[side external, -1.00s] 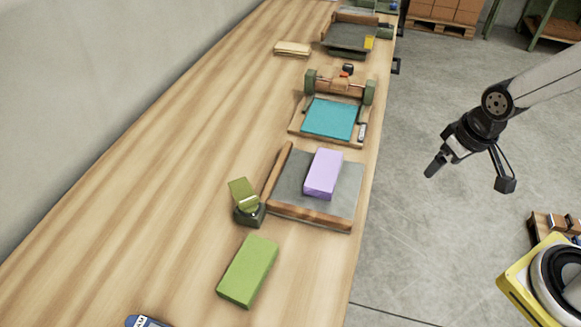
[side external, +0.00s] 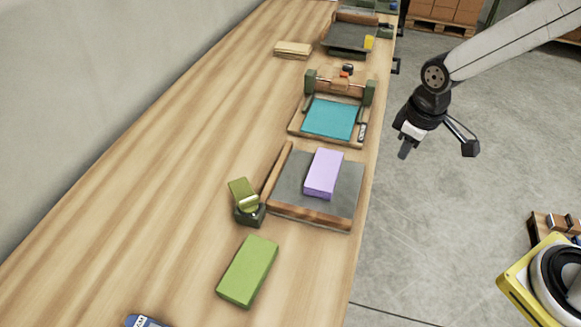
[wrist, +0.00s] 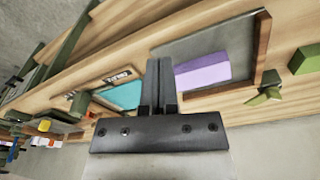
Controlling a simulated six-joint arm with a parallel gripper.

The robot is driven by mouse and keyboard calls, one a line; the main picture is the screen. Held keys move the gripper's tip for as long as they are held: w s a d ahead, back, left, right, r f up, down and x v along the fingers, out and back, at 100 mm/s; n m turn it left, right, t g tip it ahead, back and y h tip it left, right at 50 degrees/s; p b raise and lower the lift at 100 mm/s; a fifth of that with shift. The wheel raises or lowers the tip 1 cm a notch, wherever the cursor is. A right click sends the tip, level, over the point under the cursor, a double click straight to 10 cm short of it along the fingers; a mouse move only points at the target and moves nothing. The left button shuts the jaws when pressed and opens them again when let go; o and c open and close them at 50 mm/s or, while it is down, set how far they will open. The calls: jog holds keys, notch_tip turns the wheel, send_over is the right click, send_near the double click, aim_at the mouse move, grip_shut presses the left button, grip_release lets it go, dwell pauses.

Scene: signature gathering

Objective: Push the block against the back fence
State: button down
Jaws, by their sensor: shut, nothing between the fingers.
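The purple block (side external: 323,174) lies on a grey board (side external: 345,202) with one wooden fence along its left side (side external: 279,172) and another along its near side (side external: 310,216). Bare grey board shows between the block and both fences. My gripper (side external: 404,151) is shut and empty, to the right of the table edge in the side view and apart from the block. In the wrist view, the shut fingers (wrist: 159,64) point toward the board, with the block (wrist: 203,71) just to their right and a fence (wrist: 263,45) at the far right.
A teal pad in a wooden frame (side external: 330,118) sits beyond the board. A green stapler-like item (side external: 246,203) stands left of the board, and a green block (side external: 248,271) lies nearer. A grey tray (side external: 349,38) is farther back. The table's left half is mostly clear.

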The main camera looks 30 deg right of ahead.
aim_at(312, 166)
jog(key=w+a+n+g, duration=0.1)
jog(key=w+a+n, duration=0.3)
jog(key=a, duration=0.1)
jog(key=shift+a, duration=0.25)
jog(key=shift+f, duration=0.15)
notch_tip(312, 166, down, 10)
jog(key=shift+s+r, duration=0.1)
jog(key=shift+w+a, duration=1.4)
jog(key=shift+w, duration=0.05)
jog(key=shift+w+a, duration=0.1)
jog(key=w+a, duration=0.4)
jog(key=a, duration=0.1)
jog(key=shift+w, duration=0.4)
jog(key=shift+w+a, duration=0.1)
jog(key=shift+w, duration=0.05)
